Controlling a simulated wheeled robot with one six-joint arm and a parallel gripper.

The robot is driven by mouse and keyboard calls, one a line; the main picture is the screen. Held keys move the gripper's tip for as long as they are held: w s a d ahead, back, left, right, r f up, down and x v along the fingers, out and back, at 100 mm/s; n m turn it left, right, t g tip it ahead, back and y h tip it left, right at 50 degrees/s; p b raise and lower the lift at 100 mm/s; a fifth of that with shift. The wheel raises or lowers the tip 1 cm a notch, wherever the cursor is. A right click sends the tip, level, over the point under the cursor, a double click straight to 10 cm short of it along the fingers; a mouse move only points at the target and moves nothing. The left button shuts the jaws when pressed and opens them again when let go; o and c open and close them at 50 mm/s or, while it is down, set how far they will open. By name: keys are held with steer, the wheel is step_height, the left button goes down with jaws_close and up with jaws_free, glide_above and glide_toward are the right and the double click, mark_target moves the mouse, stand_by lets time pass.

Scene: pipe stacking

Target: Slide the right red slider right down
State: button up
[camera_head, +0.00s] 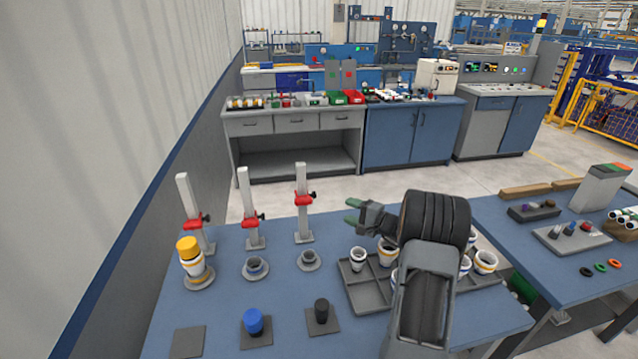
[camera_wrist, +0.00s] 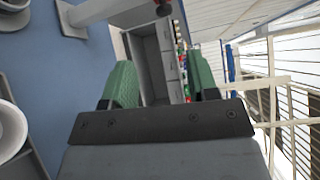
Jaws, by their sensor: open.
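The right red slider (camera_head: 304,200) sits in the upper part of the rightmost grey post (camera_head: 302,225), with a black knob on its right side. The middle red slider (camera_head: 249,219) and left red slider (camera_head: 194,222) sit on their own posts to its left. My gripper (camera_head: 352,210) is open and empty, to the right of the right slider and apart from it, with green finger pads. In the wrist view, the open fingers (camera_wrist: 161,82) point away with nothing between them. The right post (camera_wrist: 105,11) crosses the top left there, with a bit of red and black at the top edge.
On the blue table (camera_head: 225,300) stand a stacked yellow-topped pipe (camera_head: 190,255), two grey round holders, and blue (camera_head: 254,322) and black (camera_head: 322,310) pegs on plates. A divided tray (camera_head: 365,290) with white cups lies below my arm. A wall is at left.

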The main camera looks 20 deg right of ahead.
mark_target(305, 199)
steer(key=w+a+n+y+p, duration=0.1)
steer(key=w+a+p, duration=0.3)
steer(key=w, duration=0.7)
steer(key=shift+w+a+f+n, duration=0.15)
steer(key=shift+w+a+n, duration=0.25)
steer(key=shift+a+n, duration=0.55)
steer(key=shift+a+m, duration=0.25)
steer(key=shift+c, duration=0.4)
jaws_close()
